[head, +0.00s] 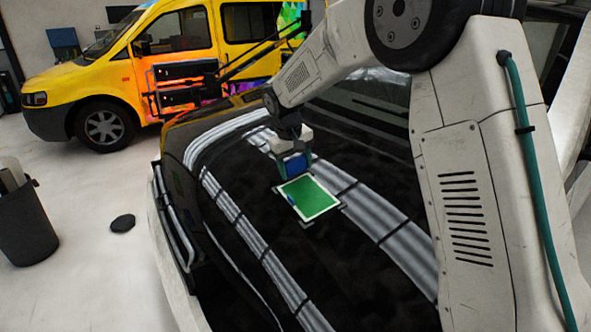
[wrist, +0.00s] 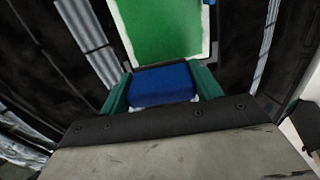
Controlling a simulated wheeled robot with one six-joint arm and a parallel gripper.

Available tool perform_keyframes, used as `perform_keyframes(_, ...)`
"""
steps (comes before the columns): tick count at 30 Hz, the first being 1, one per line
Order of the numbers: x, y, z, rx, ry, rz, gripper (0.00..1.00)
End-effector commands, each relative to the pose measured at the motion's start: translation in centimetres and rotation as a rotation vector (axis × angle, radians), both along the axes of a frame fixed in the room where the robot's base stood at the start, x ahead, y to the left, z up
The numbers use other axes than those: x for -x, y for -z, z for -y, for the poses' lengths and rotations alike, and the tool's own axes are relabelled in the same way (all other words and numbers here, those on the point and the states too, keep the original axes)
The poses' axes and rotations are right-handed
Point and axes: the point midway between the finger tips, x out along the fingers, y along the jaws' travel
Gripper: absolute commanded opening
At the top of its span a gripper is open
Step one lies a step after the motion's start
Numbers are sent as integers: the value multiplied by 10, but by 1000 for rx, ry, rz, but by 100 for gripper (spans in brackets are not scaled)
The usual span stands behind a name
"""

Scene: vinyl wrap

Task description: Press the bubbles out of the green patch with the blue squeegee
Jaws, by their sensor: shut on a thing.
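The green patch (head: 310,197) with a pale border lies on the dark car hood, and it fills the top middle of the wrist view (wrist: 165,28). No bubbles can be made out on it at this size. My gripper (head: 294,152) is at the patch's far edge in the head view. Its green fingers are shut on the blue squeegee (wrist: 162,84), one on each side. The squeegee (head: 295,165) has its dark edge at the near border of the patch in the wrist view. I cannot tell whether it touches the surface.
A small blue piece (head: 291,201) sits at the patch's left edge. Silver stripes (head: 240,222) run along the dark hood (head: 330,260). A yellow van (head: 170,50) stands behind. A dark bin (head: 25,225) and a black disc (head: 122,223) are on the floor at left.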

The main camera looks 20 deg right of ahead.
Motion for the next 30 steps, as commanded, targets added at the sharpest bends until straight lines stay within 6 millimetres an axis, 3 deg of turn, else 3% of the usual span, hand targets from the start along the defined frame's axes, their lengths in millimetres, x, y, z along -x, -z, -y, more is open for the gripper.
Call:
perform_keyframes(15,5,-51,-9,0,-1,3,45)
perform_keyframes(30,7,-56,-10,0,0,1,45)
